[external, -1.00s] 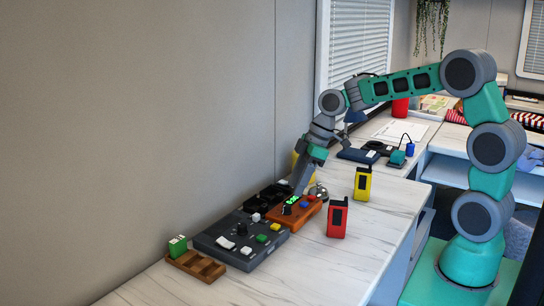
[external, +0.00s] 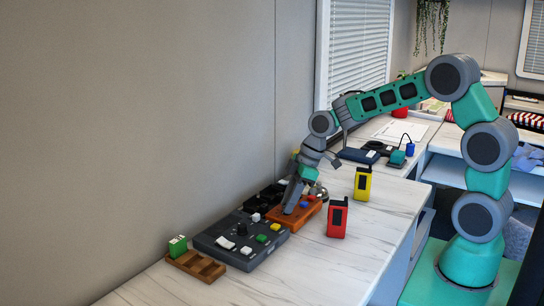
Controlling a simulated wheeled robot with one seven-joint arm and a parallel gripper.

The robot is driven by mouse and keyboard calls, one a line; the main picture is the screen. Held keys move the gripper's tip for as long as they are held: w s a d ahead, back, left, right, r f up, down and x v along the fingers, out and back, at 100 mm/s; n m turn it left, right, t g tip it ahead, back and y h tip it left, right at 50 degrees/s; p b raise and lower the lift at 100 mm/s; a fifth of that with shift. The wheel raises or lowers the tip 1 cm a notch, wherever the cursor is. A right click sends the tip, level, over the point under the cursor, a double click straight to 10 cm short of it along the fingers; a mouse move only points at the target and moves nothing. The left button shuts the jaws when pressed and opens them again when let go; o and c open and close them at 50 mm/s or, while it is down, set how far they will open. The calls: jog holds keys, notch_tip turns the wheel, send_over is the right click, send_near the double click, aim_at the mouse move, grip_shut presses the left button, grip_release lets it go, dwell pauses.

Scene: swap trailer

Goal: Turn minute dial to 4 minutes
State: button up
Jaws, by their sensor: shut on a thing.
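The timer box (external: 312,213) is an orange-brown unit on the white marbled counter, with red and blue buttons on its top. My gripper (external: 290,208) reaches down onto its left part and is shut on the dark minute dial there. The fingers hide the dial, so its setting cannot be read. The green display of the box is also hidden behind my gripper.
A grey control panel (external: 229,244) with white, green and yellow buttons stands just left. A wooden tray (external: 190,264) with a green block is at the front left. A red radio (external: 337,218) and a yellow radio (external: 363,184) stand to the right. The counter's front is clear.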

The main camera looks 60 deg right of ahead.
grip_shut()
jog(key=m+h+b, duration=0.1)
jog(key=m, duration=0.2)
jog(key=shift+s+a+t, duration=0.1)
jog(key=shift+t, duration=0.3)
jog(key=shift+m+t+h, duration=0.3)
jog(key=shift+m+h, duration=0.4)
jog(key=shift+m, duration=1.2)
jog(key=o, duration=0.7)
grip_release()
